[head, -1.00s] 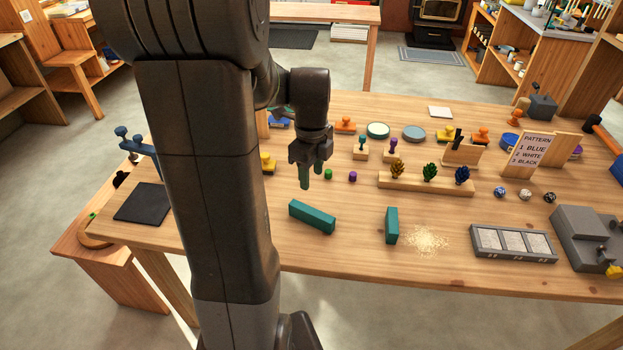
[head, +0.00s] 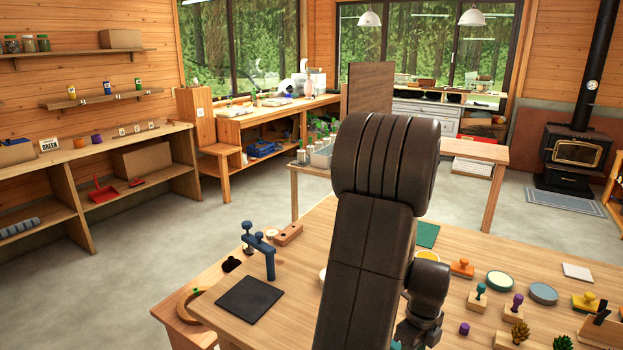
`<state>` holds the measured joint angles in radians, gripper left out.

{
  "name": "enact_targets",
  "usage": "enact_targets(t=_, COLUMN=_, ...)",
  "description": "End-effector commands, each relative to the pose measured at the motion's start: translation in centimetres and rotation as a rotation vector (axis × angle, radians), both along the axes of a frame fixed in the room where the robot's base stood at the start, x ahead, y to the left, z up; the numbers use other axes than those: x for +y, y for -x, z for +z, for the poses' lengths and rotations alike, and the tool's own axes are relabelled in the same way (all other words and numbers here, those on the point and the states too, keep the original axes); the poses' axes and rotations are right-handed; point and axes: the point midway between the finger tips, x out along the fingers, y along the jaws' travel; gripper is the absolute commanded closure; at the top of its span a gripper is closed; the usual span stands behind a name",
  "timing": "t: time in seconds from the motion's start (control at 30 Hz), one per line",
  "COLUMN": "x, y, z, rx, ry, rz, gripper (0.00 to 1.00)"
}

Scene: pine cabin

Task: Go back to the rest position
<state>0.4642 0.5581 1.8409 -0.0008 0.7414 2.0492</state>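My gripper (head: 417,333) is at the bottom edge of the head view, above the wooden table. It hangs down from my dark grey arm, just right of the arm's thick upright link. Its fingers are mostly cut off by the picture's lower edge, so I cannot see whether they are apart or together, or whether anything is between them.
The wooden table (head: 470,250) holds purple and teal stamps, an orange-handled stamp (head: 462,268), a round grey-blue pad (head: 543,293) and a black mat (head: 249,298). A blue clamp-like tool (head: 262,250) stands at its left. Grey floor (head: 230,222) is open beyond.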

Motion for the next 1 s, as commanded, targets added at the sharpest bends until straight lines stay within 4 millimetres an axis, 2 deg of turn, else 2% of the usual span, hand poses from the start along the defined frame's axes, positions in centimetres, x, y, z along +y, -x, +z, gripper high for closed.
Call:
enact_targets(t=0.1, x=0.0, y=0.0, z=-1.6, rx=0.0, ry=0.0, rz=0.0, gripper=0.55)
enact_targets(t=0.13, x=0.0, y=0.0, z=-0.6, rx=-0.002, ry=0.001, rz=0.0, gripper=0.55)
enact_targets(t=0.3, x=0.0, y=-0.1, z=0.5, rx=-0.003, ry=0.002, rz=0.0, gripper=0.55)
enact_targets(t=0.73, x=0.0, y=0.0, z=0.8, rx=0.0, ry=0.0, rz=0.0, gripper=0.55)
enact_targets(t=0.87, x=0.0, y=0.0, z=0.3, rx=0.001, ry=0.0, rz=0.0, gripper=0.55)
enact_targets(t=1.0, x=0.0, y=0.1, z=-1.8, rx=0.003, ry=-0.002, rz=0.0, gripper=0.55)
